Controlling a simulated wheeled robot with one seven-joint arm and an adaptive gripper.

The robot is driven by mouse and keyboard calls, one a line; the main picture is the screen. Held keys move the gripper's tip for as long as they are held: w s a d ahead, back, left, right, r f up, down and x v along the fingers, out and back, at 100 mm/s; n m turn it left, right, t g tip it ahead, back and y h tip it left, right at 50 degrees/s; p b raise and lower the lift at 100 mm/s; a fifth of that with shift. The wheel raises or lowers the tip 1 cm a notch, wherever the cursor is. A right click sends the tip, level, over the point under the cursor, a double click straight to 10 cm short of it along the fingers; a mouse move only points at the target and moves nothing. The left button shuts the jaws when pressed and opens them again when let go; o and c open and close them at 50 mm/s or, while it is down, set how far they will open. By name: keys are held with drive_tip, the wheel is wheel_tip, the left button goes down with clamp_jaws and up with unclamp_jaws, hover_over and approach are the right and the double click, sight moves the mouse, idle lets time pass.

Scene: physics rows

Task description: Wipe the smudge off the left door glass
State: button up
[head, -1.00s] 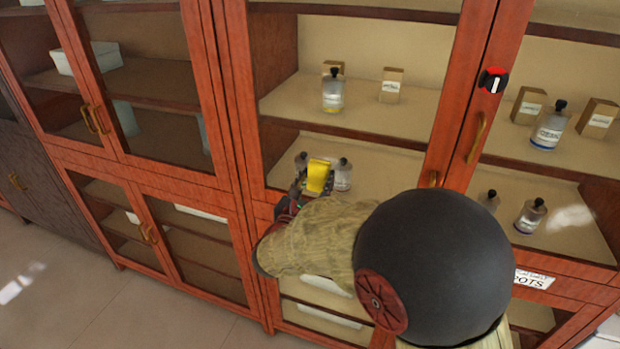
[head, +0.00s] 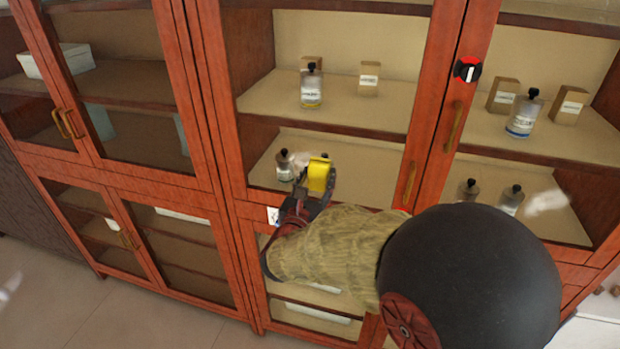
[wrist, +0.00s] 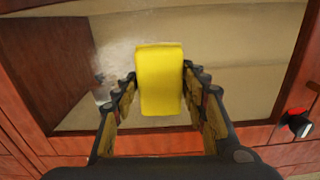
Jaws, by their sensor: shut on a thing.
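My gripper (head: 316,190) is shut on a yellow sponge (head: 318,176), in front of the lower part of the left door glass (head: 370,45). In the wrist view the sponge (wrist: 159,78) stands upright between the fingers. I cannot tell whether it touches the glass. A faint whitish smudge (wrist: 117,60) shows on the glass just left of the sponge in the wrist view; in the head view the smudge (head: 301,157) is partly hidden by the sponge.
A red and black knob (head: 467,70) and door handles (head: 410,183) stick out to the right. Bottles (head: 311,88) and small boxes stand on shelves behind the glass. A second whitish smudge (head: 546,202) is on the right door glass. Floor at left is clear.

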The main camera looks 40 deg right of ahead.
sight(337, 169)
drive_tip(key=shift+s+d+b, duration=0.2)
drive_tip(key=shift+s+d, duration=0.5)
drive_tip(key=shift+s, duration=0.2)
drive_tip(key=shift+s+d+b, duration=0.2)
drive_tip(key=shift+s+d, duration=0.5)
drive_tip(key=shift+s, duration=0.2)
drive_tip(key=shift+w+a+b, duration=0.1)
drive_tip(key=shift+w+a, duration=1.2)
drive_tip(key=shift+w, duration=0.4)
drive_tip(key=shift+w+a+b, duration=0.1)
drive_tip(key=shift+w+a, duration=1.25)
drive_tip(key=shift+w, duration=0.35)
drive_tip(key=shift+w+a+b, duration=0.1)
drive_tip(key=shift+w+a, duration=1.2)
drive_tip(key=shift+w, duration=0.4)
drive_tip(key=shift+a+r+p, duration=0.1)
drive_tip(key=shift+r+p, duration=0.45)
drive_tip(key=shift+r, duration=0.3)
drive_tip(key=shift+s+d, duration=1.05)
drive_tip(key=shift+s, duration=0.15)
drive_tip(key=shift+s+d+b, duration=0.4)
drive_tip(key=shift+s+d, duration=0.6)
drive_tip(key=shift+s, duration=0.3)
drive_tip(key=shift+s+d+b, duration=0.45)
drive_tip(key=shift+s+d, duration=0.55)
drive_tip(key=shift+s, duration=0.3)
drive_tip(key=shift+s+d+b, duration=0.4)
drive_tip(key=shift+s+d, duration=0.6)
drive_tip(key=shift+s, duration=0.3)
drive_tip(key=shift+w+a, duration=0.1)
